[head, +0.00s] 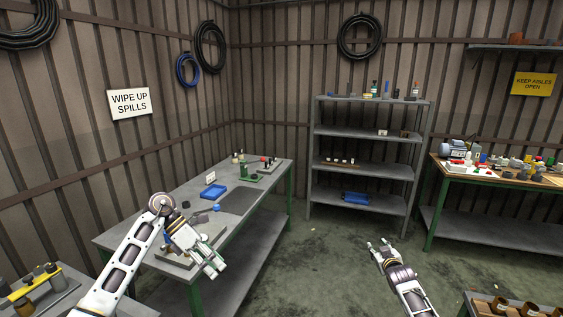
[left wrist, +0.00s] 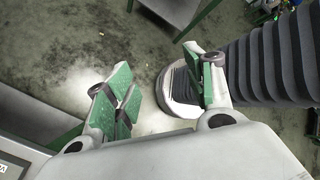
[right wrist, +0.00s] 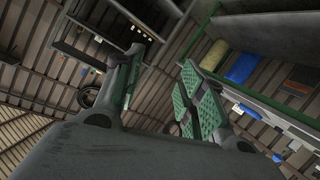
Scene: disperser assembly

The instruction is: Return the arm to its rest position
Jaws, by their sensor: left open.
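My left gripper (head: 214,270) hangs over the near right edge of the grey workbench in the head view, pointing down and to the right. In the left wrist view its green-padded fingers (left wrist: 160,95) are apart with nothing between them, above the floor and part of my base. My right gripper (head: 378,243) is over the open floor at the lower right of the head view, pointing up and away. In the right wrist view its fingers (right wrist: 155,85) are apart and empty.
A grey shelf (head: 362,174) stands at the back. Another loaded table (head: 490,175) is at the right. The floor (head: 325,260) between them is clear.

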